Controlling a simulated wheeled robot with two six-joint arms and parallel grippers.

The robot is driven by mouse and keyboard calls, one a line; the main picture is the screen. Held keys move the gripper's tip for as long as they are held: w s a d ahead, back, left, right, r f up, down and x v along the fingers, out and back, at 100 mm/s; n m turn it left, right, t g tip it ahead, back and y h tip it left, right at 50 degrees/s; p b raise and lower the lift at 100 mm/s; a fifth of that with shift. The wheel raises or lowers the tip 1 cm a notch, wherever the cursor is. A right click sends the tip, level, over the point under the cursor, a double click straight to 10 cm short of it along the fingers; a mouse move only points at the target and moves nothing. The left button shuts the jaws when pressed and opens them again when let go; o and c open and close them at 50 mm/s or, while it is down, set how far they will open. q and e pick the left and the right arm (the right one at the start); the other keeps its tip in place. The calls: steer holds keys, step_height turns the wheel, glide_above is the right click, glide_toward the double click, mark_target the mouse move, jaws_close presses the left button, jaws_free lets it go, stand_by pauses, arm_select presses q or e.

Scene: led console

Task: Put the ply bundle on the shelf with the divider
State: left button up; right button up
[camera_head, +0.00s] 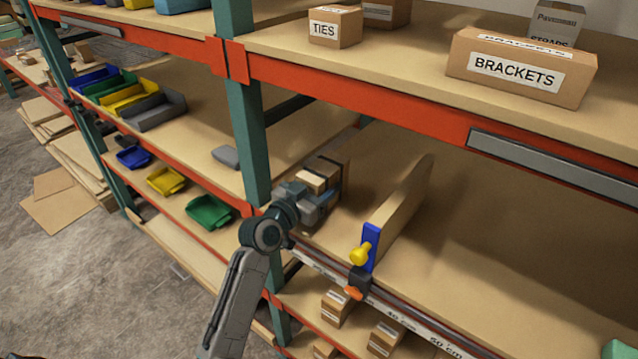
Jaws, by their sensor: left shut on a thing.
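The ply bundle (328,165), a small stack of tan wooden pieces, is on or just above the middle shelf (470,240), left of the divider; I cannot tell whether it touches the board. My left gripper (322,190) reaches in past the shelf's front edge and is shut on the bundle, hiding part of it. The divider (405,207) is an upright ply panel with a blue front end and a yellow knob (360,254). A black clamp with an orange lever (355,285) sits below it on the front rail. My right gripper is not in view.
A green upright post (250,130) stands just left of my left gripper. The upper shelf carries a BRACKETS box (520,70) and a TIES box (335,27). Small cartons (385,337) stand below.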

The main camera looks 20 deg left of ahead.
arm_select(q)
steer(key=shift+w, duration=0.1)
steer(key=o, duration=1)
steer(key=shift+f, duration=0.15)
steer(key=shift+c, duration=0.2)
steer(key=o, duration=0.4)
steer(key=shift+o, duration=0.2)
steer(key=b+v, duration=0.2)
steer(key=v, duration=1)
steer(key=shift+r+b, duration=0.25)
steer(key=shift+b, duration=0.15)
steer(key=shift+f, duration=0.1)
